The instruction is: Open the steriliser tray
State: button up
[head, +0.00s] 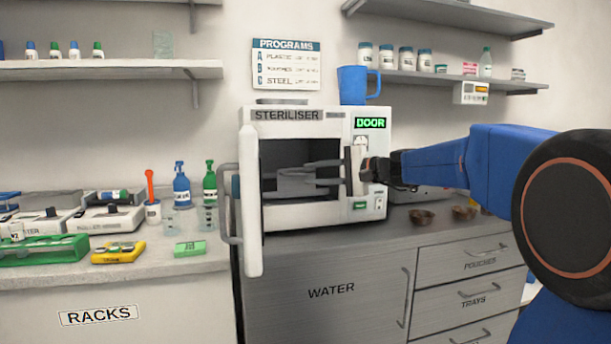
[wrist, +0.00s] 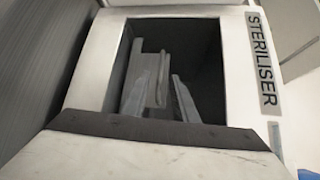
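The steriliser (head: 295,128) is a white box on the counter with its door (head: 250,200) swung open to the left. A grey metal tray (head: 290,186) sits inside the dark chamber and is partly hidden by my gripper. My gripper (head: 316,172) reaches in from the right across the chamber mouth, with its fingers apart, one above the other, close to the tray. In the wrist view the chamber (wrist: 208,65) shows grey slabs and a thin upright bar (wrist: 162,78); I cannot tell which are fingers and which are tray, or whether they touch.
The steriliser display (head: 370,123) reads DOOR. A blue jug (head: 352,84) stands on top of the steriliser. Small brown bowls (head: 422,217) are on the counter to the right. Bottles and racks crowd the left counter; the opened door stands out over the front edge.

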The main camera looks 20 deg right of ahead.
aim_at(302, 174)
jog(key=shift+x, duration=1.65)
jog(key=shift+c, duration=0.4)
grip_shut()
